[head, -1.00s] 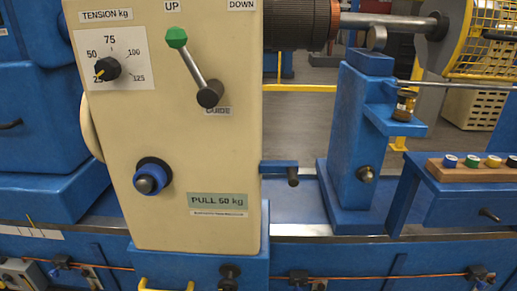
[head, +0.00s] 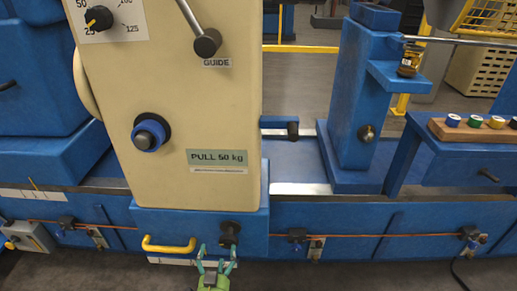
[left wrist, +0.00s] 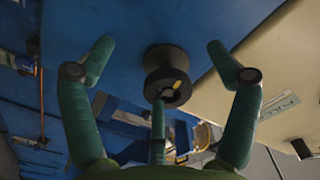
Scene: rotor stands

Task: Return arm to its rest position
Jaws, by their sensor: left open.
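My left gripper (head: 216,267) shows at the bottom of the head view, with green fingers pointing up. It is just below a black knob (head: 229,233) on the blue base of the cream machine. In the left wrist view the fingers of my left gripper (left wrist: 160,48) are spread wide, with nothing held between them. The black knob (left wrist: 167,75) shows in the gap between them, with a small yellow mark on its face. I cannot tell whether any finger touches it. My right gripper is not in view.
The cream machine housing (head: 175,100) carries a dial, a guide lever (head: 200,30) and a blue button (head: 150,133). A yellow handle (head: 168,245) sticks out left of the gripper. A blue stand (head: 355,100) and a rack of coloured spools (head: 475,128) are at right. Dark floor lies below.

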